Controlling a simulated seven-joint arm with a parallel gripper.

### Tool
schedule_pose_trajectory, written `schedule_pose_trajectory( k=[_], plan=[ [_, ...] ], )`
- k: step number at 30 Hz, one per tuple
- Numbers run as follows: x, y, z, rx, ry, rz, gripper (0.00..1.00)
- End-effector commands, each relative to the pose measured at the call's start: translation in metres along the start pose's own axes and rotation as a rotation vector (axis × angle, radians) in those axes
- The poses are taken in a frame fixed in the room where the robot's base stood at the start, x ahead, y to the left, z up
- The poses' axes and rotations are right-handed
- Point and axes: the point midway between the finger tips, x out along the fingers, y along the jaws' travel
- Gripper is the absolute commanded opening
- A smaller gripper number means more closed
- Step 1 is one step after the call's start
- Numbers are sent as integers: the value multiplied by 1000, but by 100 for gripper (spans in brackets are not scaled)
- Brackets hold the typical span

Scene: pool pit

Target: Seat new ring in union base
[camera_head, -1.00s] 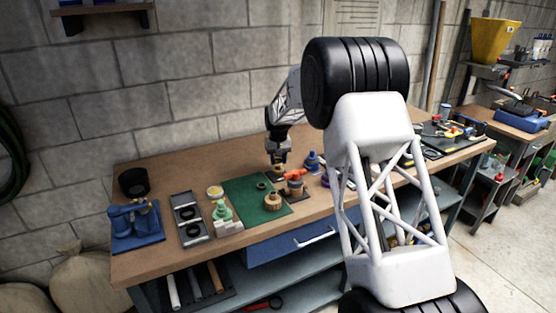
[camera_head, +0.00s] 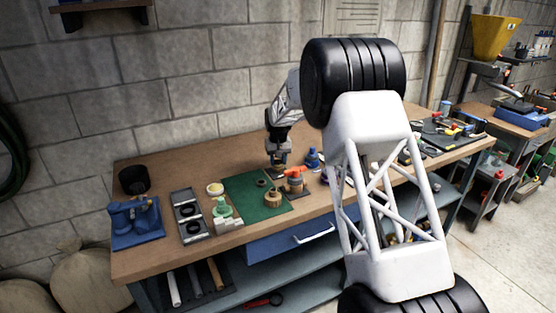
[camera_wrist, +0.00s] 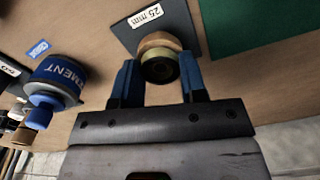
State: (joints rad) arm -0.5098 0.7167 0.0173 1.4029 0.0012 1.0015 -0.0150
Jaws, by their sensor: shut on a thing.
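My gripper (camera_wrist: 159,72) is shut on a small round piece (camera_wrist: 160,70) with a dark centre and an olive-tan rim. Just beyond it is a tan disc (camera_wrist: 158,41) on a dark plate labelled "25 mm" (camera_wrist: 143,17); I cannot tell whether held piece and disc touch. In the head view my gripper (camera_head: 279,162) is low over the bench behind the green mat (camera_head: 246,201). A tan round fitting (camera_head: 273,199), perhaps the union base, and a small dark ring (camera_head: 261,183) are on the mat. Two black rings (camera_head: 190,211) lie in the grey case (camera_head: 181,197).
A blue-capped bottle (camera_head: 312,159) is right of my gripper, also in the wrist view (camera_wrist: 57,80).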

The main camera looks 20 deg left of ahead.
Motion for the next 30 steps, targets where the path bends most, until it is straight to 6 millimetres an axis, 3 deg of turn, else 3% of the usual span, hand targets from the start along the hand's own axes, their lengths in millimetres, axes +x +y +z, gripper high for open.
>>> schedule_pose_trajectory(
  k=[20, 21, 24, 27, 30],
  plan=[
    [1, 0, 0, 0, 1, 0, 20],
    [1, 0, 0, 0, 0, 0, 40],
    [1, 0, 0, 0, 0, 0, 56],
    [1, 0, 0, 0, 0, 0, 69],
    [1, 0, 0, 0, 0, 0, 69]
  ],
)
